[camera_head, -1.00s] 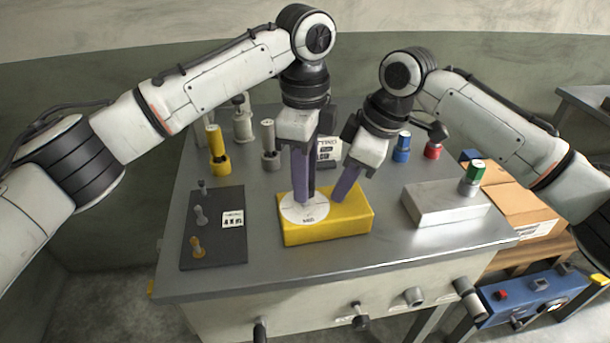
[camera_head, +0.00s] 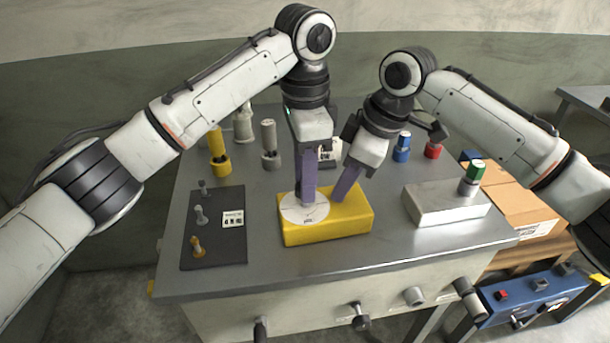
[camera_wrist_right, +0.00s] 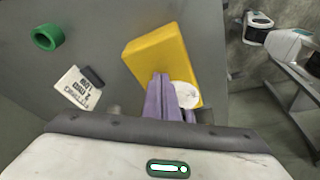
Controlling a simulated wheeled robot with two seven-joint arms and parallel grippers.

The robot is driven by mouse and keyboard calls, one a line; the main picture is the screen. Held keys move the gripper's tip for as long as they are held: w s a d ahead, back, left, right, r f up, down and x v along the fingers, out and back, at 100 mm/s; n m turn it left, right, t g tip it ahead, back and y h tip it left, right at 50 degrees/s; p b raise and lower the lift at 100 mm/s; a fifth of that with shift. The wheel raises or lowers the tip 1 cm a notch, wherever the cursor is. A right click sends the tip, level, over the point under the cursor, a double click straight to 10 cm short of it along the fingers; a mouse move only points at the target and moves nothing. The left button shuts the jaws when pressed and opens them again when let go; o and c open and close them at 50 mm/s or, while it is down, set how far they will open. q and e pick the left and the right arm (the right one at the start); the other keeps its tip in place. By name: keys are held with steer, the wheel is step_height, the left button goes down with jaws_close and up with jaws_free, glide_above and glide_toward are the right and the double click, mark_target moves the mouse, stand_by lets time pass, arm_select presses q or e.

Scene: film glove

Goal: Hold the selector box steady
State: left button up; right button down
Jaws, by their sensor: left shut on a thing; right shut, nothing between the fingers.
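The selector box is a yellow block (camera_head: 350,223) with a round white dial (camera_head: 296,211) on its top. It also shows in the right wrist view (camera_wrist_right: 148,50). My left gripper (camera_head: 309,198) is shut over the dial, fingers pointing down; what it grips is hidden behind its purple fingers, probably the dial's knob. My right gripper (camera_head: 340,198) is shut and empty, tilted, with its fingertips at the top of the box right of the dial. I cannot tell whether they press on it. In the right wrist view its fingers (camera_wrist_right: 163,98) overlap the box.
A dark plate with several pegs (camera_head: 228,256) lies left of the box. A pale block (camera_head: 440,211) with a green-topped cylinder (camera_head: 472,175) stands to the right. Yellow (camera_head: 216,145) and grey (camera_head: 269,140) posts, a blue (camera_head: 402,146) and a red (camera_head: 433,150) piece stand behind.

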arm_select(q)
steer(key=shift+s, duration=0.15)
arm_select(e)
steer(key=shift+d+f, duration=0.25)
steer(key=shift+f, duration=0.2)
arm_select(q)
steer(key=o, duration=1.1)
steer(key=shift+c, duration=0.2)
steer(key=shift+r, duration=0.1)
step_height(320, 180, up, 12)
arm_select(e)
steer(key=shift+r, duration=0.5)
steer(key=shift+a+r, duration=0.2)
steer(key=shift+r, duration=2.1)
steer(key=shift+w, duration=0.1)
